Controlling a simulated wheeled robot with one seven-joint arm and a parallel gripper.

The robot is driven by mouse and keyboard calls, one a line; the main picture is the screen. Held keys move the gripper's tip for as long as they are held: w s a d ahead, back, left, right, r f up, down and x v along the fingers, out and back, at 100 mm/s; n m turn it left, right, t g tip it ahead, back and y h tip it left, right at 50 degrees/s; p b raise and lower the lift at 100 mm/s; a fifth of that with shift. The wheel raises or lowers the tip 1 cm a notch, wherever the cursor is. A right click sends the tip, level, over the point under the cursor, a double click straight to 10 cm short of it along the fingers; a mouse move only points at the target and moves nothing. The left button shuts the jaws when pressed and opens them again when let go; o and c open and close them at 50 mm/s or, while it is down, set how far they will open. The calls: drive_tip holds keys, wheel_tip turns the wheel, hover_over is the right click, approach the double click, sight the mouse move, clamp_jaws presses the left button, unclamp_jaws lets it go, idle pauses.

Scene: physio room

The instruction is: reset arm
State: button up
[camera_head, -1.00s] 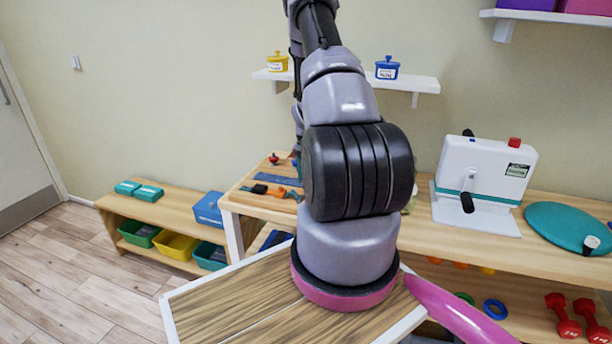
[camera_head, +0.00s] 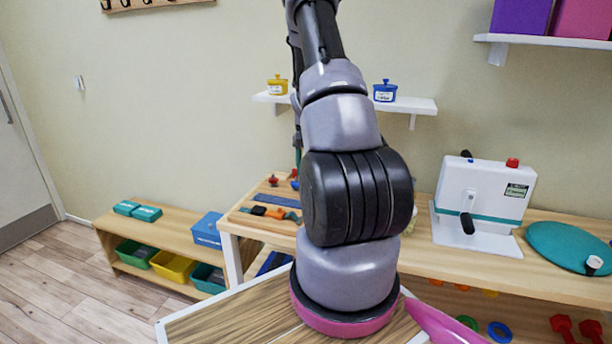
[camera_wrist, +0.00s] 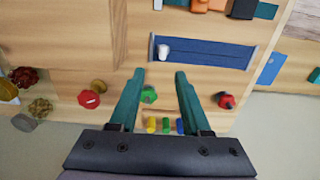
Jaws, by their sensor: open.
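My gripper (camera_wrist: 159,74) shows in the wrist view with its two teal fingers apart and nothing between the tips. It is over a wooden board (camera_wrist: 185,85) with a blue strip (camera_wrist: 205,50) beyond the tips. A green knob (camera_wrist: 149,94) shows between the fingers, and a red knob (camera_wrist: 225,100) lies to the right of them.
A wooden bench (camera_head: 440,255) bears a white device (camera_head: 483,205) and a teal disc (camera_head: 568,247) at right. A wall shelf (camera_head: 418,104) with a yellow pot (camera_head: 277,85) and a blue pot (camera_head: 385,92) is behind the arm. Open floor (camera_head: 65,290) lies at left.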

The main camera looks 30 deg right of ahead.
idle(0.4)
drive_tip(key=s+a+r+n+t, duration=0.1)
drive_tip(key=s+a+r+t, duration=0.15)
drive_tip(key=a+r, duration=0.75)
drive_tip(key=s+a+r+n+t, duration=0.1)
drive_tip(key=s+a+r+n, duration=0.35)
drive_tip(key=r, duration=1.05)
drive_tip(key=s+a+r+t+y, duration=0.1)
drive_tip(key=s+a+r+t, duration=0.1)
drive_tip(key=s+a+r, duration=0.3)
drive_tip(key=s+a+r+t+y, duration=0.1)
drive_tip(key=s+a+r, duration=0.3)
drive_tip(key=s+a, duration=0.5)
drive_tip(key=s, duration=0.3)
drive_tip(key=shift+r+n+t, duration=0.35)
drive_tip(key=shift+r, duration=0.05)
